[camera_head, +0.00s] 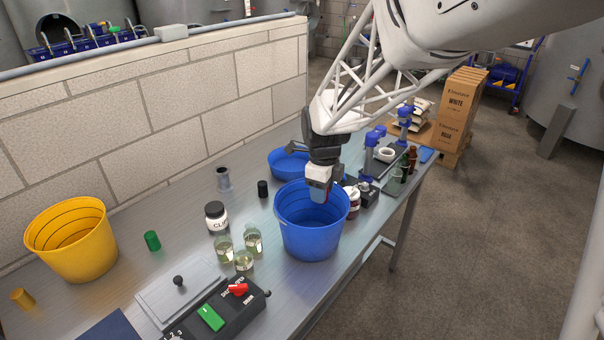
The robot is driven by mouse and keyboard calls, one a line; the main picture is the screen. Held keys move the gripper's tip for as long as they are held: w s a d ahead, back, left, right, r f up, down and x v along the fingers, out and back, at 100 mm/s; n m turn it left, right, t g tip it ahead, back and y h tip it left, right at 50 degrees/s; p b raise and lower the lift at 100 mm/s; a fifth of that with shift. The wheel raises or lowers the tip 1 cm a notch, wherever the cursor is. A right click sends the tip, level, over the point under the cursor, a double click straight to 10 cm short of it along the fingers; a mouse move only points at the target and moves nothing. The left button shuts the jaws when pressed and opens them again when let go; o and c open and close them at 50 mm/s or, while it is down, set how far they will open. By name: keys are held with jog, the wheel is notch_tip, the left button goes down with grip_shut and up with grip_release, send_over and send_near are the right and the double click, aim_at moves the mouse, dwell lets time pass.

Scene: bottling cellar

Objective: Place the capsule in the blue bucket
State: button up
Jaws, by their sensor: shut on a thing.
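The blue bucket (311,240) stands upright on the steel bench, right of centre. My gripper (319,195) points down over its mouth, with the fingertips at about rim height in the picture. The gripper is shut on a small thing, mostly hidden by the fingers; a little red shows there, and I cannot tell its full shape. Other capsule-like pieces are loose on the bench: a green one (152,240), a black one (262,189) and an orange one (22,298).
A yellow bucket (70,262) stands at the left. A blue basin (288,164) is behind the blue bucket. Glass jars (253,240) and a lidded jar (216,217) stand left of it. A switch box (218,312) is in front. Bottles and blue-topped devices crowd the right.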

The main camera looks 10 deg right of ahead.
notch_tip(320, 180, down, 7)
dwell(0.3)
jog(key=shift+f, duration=0.2)
jog(key=shift+f, duration=3)
jog(key=shift+f, duration=1.9)
jog(key=shift+f, duration=0.15)
jog(key=o, duration=0.6)
